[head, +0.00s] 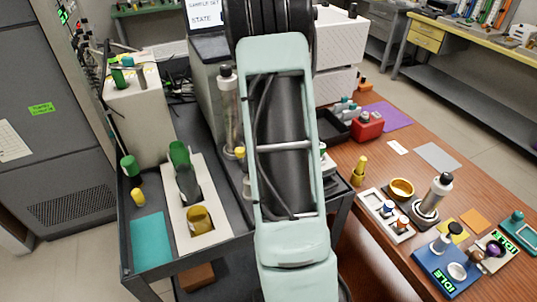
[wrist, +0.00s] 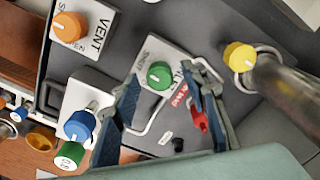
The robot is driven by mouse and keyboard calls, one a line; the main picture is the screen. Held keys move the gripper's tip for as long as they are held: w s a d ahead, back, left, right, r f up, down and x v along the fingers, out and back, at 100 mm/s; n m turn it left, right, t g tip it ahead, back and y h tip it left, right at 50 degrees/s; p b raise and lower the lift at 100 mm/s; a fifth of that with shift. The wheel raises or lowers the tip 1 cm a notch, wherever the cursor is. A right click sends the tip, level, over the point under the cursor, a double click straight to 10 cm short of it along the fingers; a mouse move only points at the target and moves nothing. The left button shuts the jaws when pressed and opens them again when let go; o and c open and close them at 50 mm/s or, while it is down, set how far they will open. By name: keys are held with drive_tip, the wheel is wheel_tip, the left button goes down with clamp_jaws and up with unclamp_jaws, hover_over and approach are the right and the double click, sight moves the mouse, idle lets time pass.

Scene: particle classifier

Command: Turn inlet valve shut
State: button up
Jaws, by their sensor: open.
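A green round knob (wrist: 159,75) with a pale pointer mark sits on a light plate (wrist: 150,52) in the wrist view. The plate's lettering is partly hidden by a finger, so I cannot read whether it names the inlet valve. My gripper (wrist: 162,80) is open and empty, with one blue-lined finger on each side of the knob in the picture. I cannot tell how deep the fingertips reach or whether they touch it. In the head view my arm hides this spot and my gripper is not visible.
An orange knob (wrist: 69,27) on a plate marked VENT is at upper left. A blue knob (wrist: 79,125) on a white block is at lower left. A yellow knob (wrist: 240,57) beside a metal cylinder (wrist: 288,90) is at right. A brown table (head: 440,180) holds several small items.

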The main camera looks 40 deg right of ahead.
wheel_tip(320, 180, up, 12)
idle(0.4)
idle(0.4)
